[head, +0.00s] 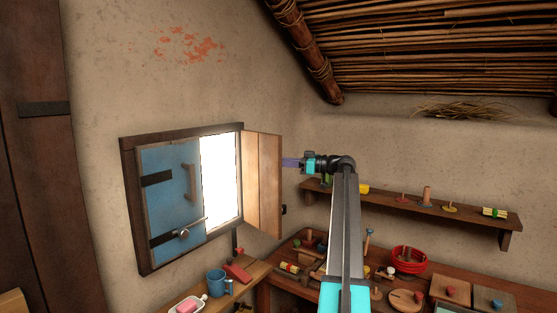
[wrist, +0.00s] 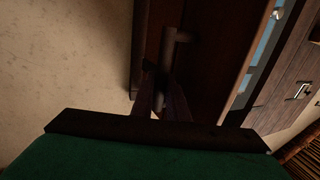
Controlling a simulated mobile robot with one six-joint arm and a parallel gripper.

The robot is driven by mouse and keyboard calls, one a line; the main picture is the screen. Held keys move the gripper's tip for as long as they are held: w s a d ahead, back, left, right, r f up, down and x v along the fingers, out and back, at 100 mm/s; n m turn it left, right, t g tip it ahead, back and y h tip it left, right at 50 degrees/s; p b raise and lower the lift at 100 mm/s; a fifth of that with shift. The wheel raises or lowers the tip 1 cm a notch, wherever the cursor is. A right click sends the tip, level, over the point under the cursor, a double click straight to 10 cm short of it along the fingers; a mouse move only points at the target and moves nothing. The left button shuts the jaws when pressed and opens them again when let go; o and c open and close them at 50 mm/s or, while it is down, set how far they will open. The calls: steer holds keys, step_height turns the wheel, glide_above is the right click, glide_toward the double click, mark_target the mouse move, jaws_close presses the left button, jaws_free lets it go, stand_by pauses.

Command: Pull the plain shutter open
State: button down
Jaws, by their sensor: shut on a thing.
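The plain shutter (head: 263,185) is a bare light-wood leaf at the right side of the window frame. It stands swung out from the wall, and bright daylight shows through the opening beside it. My gripper (head: 288,163) is at the shutter's right edge, on the side turned away from the head view. In the wrist view the shutter (wrist: 215,55) is a dark board with a bar handle (wrist: 176,36). My gripper's fingers (wrist: 162,98) are shut on that handle. The handle is hidden in the head view.
A blue shutter (head: 168,195) with a handle and metal latch fills the window's left half. Below stand a blue mug (head: 215,283) and a white dish (head: 187,305).

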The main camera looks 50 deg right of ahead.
stand_by(0.3)
steer(key=c, duration=1.7)
jaws_free()
steer(key=shift+w, duration=0.1)
steer(key=shift+c, duration=0.2)
steer(key=b+v, duration=0.1)
steer(key=v, duration=1.3)
